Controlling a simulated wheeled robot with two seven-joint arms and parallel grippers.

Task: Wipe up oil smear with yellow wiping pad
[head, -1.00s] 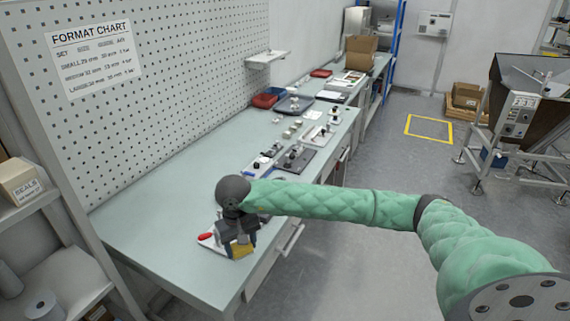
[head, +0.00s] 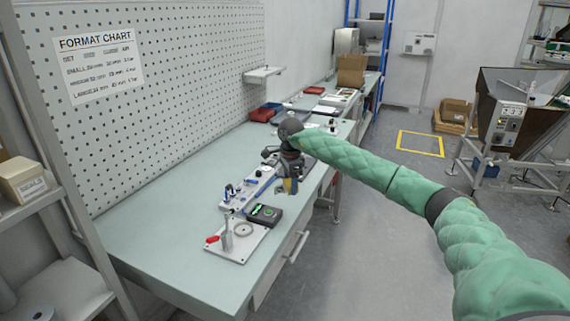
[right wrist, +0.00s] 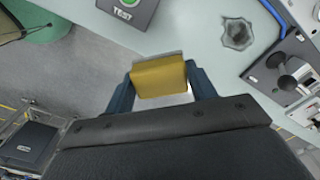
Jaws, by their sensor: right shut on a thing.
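My right gripper (head: 289,184) is shut on the yellow wiping pad (head: 291,186) above the front edge of the bench, about halfway along. In the right wrist view the pad (right wrist: 159,78) sits between the two dark fingers of the gripper (right wrist: 160,84), above the bench edge and the floor. The oil smear (right wrist: 237,34) is a dark grey, uneven patch on the pale bench top, up and right of the pad and apart from it. In the head view I cannot make out the smear clearly beside the gripper. My left gripper is not in view.
A plate with a red-handled clamp (head: 238,240) and a dark box with a green display (head: 264,215) stand nearer on the bench. The box marked TEST (right wrist: 127,12) and a dark plate with black knobs (right wrist: 288,72) flank the smear. The bench's near left (head: 150,225) is clear.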

